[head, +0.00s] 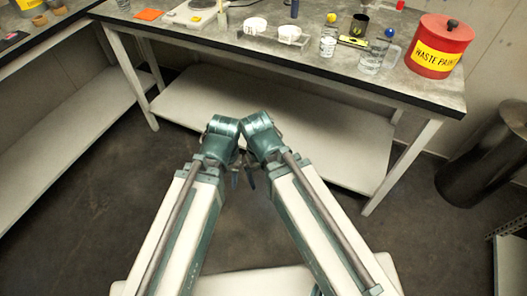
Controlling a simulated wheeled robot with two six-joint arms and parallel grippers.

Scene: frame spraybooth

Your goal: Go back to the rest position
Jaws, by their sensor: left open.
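My two arms come in from the bottom left and bottom right of the head view, and their teal wrists sit close together at the centre, in front of the workbench (290,52). My left gripper (238,172) shows only as small dark finger parts below the wrists. It is open, with nothing visible in it. My right gripper is mostly hidden behind its own wrist and forearm, so its jaws cannot be made out. Both wrists appear clear of the bench top.
On the bench stand a red waste paint can (438,50), a glass jug (372,58), a glass beaker (328,42), white cups (255,25) and a scale (198,12). A lower shelf (300,135) lies beyond my wrists. A dark bin (485,160) stands right; a side bench (45,35) is left.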

